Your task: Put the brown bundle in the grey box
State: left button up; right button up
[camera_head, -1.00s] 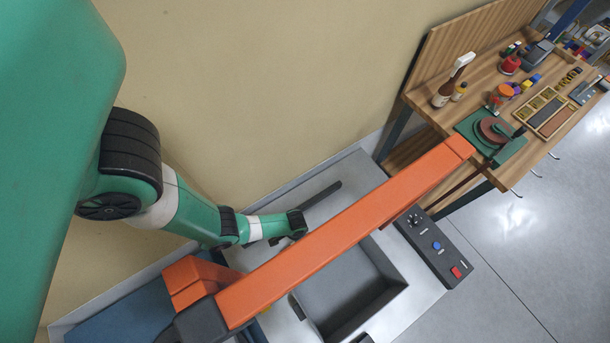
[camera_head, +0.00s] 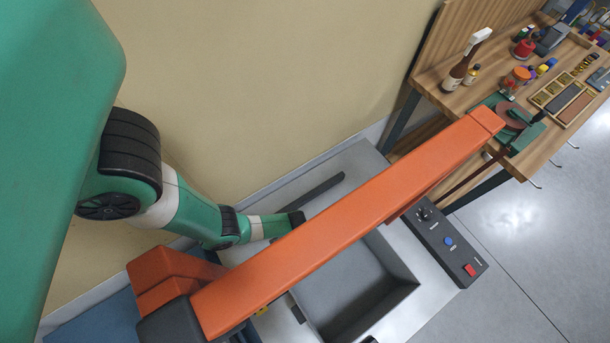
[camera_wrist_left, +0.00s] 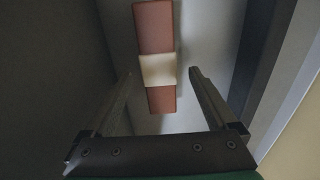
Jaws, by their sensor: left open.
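The brown bundle (camera_wrist_left: 155,28), a reddish-brown bar with a cream band around it, lies on a pale surface in the left wrist view. My left gripper (camera_wrist_left: 160,73) is open, and its two fingers stand apart on either side of the bundle's near part, not closed on it. In the head view the orange beam hides my left fingertips and the bundle. The grey box (camera_head: 405,292) is an open, dark grey tray right of the beam; the part of its inside that shows is empty. My right gripper is not in view.
The long orange beam (camera_head: 340,225) crosses above the work surface between my left arm and the grey box. A control panel (camera_head: 447,243) with knob and buttons lies right of the box. A wooden bench (camera_head: 432,82) with tools stands at upper right.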

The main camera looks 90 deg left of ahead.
pick_arm(q)
notch_tip(320, 180, down, 3)
jog(key=shift+f+b, duration=0.1)
jog(key=shift+b, duration=0.75)
jog(key=shift+r, duration=0.2)
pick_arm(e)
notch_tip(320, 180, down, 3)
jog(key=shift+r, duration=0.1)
pick_arm(q)
jog(key=shift+c, duration=0.3)
grip_shut()
